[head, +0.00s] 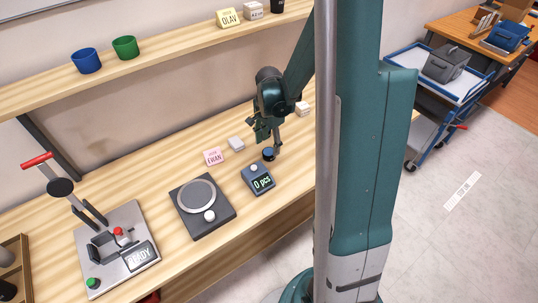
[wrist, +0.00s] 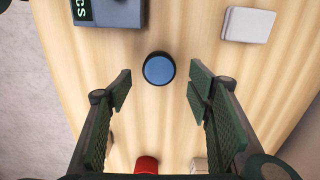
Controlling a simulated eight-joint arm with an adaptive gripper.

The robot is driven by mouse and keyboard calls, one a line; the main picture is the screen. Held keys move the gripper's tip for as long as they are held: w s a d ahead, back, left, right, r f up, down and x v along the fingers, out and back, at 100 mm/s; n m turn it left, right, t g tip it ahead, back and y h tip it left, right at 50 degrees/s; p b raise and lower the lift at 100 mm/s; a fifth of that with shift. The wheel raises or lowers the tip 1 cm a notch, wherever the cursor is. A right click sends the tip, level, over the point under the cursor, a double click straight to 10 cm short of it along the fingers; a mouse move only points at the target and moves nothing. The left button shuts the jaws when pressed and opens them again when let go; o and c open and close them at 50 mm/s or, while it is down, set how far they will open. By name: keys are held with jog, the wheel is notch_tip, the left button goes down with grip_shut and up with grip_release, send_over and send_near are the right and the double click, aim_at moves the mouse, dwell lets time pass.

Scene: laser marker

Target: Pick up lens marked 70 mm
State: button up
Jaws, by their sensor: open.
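A small dark round piece with a blue top (head: 268,154), which looks like a lens, stands on the wooden bench. It also shows in the wrist view (wrist: 158,69), just beyond the fingertips and roughly centred between them. No 70 mm marking can be read on it. My gripper (head: 268,139) is above and close to this piece, pointing down. In the wrist view my gripper (wrist: 160,86) is open, its two green pads apart with nothing between them.
A counter display reading 0 pcs (head: 259,179) stands just in front of the lens. A round-plate device (head: 203,202), a pink EWAN card (head: 214,157) and a pale block (head: 236,144) are nearby. A red cylinder (wrist: 146,164) lies at the wrist view's bottom edge.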

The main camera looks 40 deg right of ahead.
aim_at(269, 151)
jog(key=shift+f, duration=0.1)
jog(key=shift+f+b, duration=0.65)
jog(key=shift+f, duration=1.85)
jog(key=c, duration=1.1)
jog(key=shift+r, duration=0.15)
jog(key=shift+c, duration=0.3)
jog(key=shift+s+r+p, duration=0.1)
jog(key=shift+r+p, duration=0.9)
jog(key=shift+r, duration=3.9)
